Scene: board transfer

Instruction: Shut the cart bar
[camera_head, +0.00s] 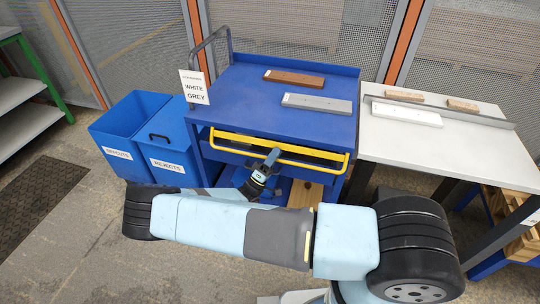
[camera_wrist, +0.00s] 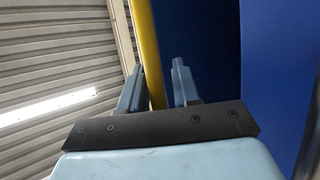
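The yellow cart bar (camera_head: 315,152) runs across the front of the blue cart (camera_head: 240,95), standing out from its front face. My gripper (camera_head: 272,156) is at the bar, near its middle. In the wrist view the bar (camera_wrist: 147,50) passes between the two fingers of my gripper (camera_wrist: 157,88). It lies close to the left finger, with a gap to the right finger, so the gripper looks open around the bar. Whether the left finger touches the bar I cannot tell.
A brown board (camera_head: 294,78) and a grey board (camera_head: 317,104) lie on the cart top. A sign (camera_head: 194,87) reads "WHITE GREY". Blue bins (camera_head: 122,135) stand left of the cart. A pale table (camera_head: 450,150) with a white board (camera_head: 406,115) stands at right.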

